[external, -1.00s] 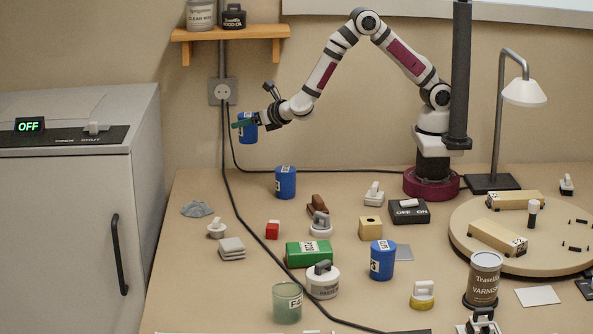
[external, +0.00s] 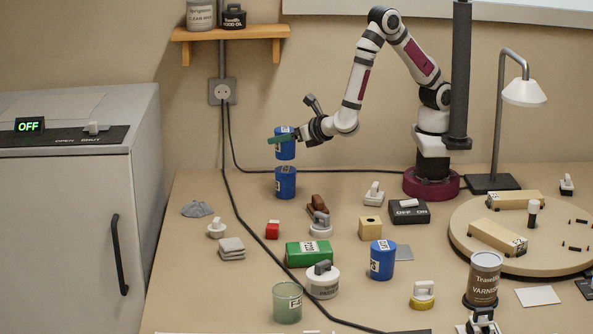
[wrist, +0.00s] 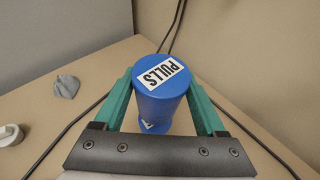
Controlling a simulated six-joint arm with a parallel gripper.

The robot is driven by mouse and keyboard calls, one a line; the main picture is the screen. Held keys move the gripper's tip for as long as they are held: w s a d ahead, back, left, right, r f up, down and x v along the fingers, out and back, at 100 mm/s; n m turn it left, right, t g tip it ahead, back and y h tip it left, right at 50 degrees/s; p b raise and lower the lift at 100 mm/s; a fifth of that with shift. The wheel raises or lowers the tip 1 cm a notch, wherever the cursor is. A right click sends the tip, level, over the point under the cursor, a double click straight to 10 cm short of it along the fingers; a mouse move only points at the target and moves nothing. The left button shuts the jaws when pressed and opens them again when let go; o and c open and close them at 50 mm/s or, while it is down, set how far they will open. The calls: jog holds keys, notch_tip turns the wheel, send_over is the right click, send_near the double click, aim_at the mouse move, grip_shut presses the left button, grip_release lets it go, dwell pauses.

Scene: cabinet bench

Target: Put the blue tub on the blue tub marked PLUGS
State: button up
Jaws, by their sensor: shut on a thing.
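My gripper (external: 284,138) is shut on a blue tub (external: 285,150), held upright near the back wall. In the wrist view the tub (wrist: 153,105) is between the green fingers (wrist: 160,103), and its lid label reads PULLS. Another blue tub (external: 285,186) stands on the bench directly below it in the external view, with a narrow gap between them. A third blue tub (external: 383,262) stands nearer the front, right of the green box. The lettering on both standing tubs is too small to read, so I cannot tell which says PLUGS.
A black cable (external: 246,226) runs across the bench left of the lower tub. A grey cloth (external: 197,209) lies further left. A wall shelf (external: 231,32) is above left.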

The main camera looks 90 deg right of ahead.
aim_at(293, 147)
jog(key=shift+f, duration=1.6)
jog(key=shift+f, duration=0.1)
jog(key=o, duration=1.5)
